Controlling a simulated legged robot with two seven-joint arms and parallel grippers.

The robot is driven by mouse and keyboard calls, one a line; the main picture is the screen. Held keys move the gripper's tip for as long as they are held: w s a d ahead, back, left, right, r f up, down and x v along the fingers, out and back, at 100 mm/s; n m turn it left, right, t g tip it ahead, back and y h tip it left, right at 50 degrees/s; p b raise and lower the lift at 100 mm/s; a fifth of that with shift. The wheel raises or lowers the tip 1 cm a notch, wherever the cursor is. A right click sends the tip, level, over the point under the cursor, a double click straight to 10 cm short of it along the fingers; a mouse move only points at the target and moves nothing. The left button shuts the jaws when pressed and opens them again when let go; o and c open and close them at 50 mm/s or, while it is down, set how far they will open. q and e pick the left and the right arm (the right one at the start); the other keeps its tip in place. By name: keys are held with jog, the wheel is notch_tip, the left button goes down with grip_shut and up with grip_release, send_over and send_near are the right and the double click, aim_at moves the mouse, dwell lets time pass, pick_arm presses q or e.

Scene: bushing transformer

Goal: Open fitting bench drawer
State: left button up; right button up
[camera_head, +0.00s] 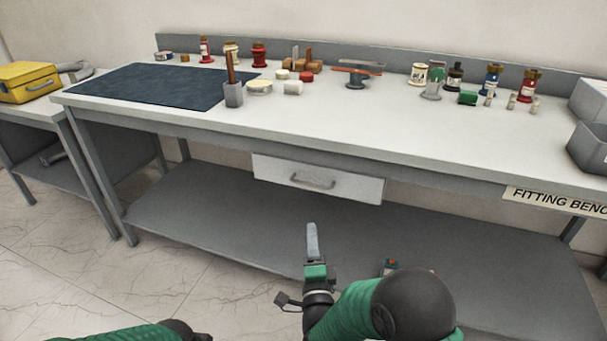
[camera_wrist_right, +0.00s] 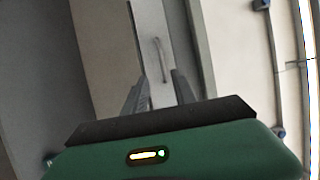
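The fitting bench drawer (camera_head: 340,188) hangs under the bench top and looks closed. Its grey bar handle (camera_head: 312,181) is on the middle of its pale front. My right gripper (camera_head: 312,232) is in front of and below the drawer, apart from the handle. In the right wrist view the two fingers of my right gripper (camera_wrist_right: 160,88) stand apart with nothing between them, and the handle (camera_wrist_right: 161,60) shows beyond them. Part of my left arm shows at the bottom left of the head view, but its gripper is not visible.
The fitting bench (camera_head: 400,145) carries a dark mat (camera_head: 165,88) and several small jars and parts along the back. A grey lower shelf (camera_head: 220,215) lies under the drawer. A yellow toolbox (camera_head: 28,82) sits on a side table at left. Grey bins stand at right.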

jog(key=b, duration=0.4)
send_near(308, 189)
jog(key=w+r, duration=0.4)
jog(key=r, duration=0.1)
jog(key=shift+w+a+r, duration=0.35)
jog(key=shift+w+a, duration=0.1)
jog(key=shift+w, duration=0.05)
grip_shut()
jog(key=shift+f, duration=0.15)
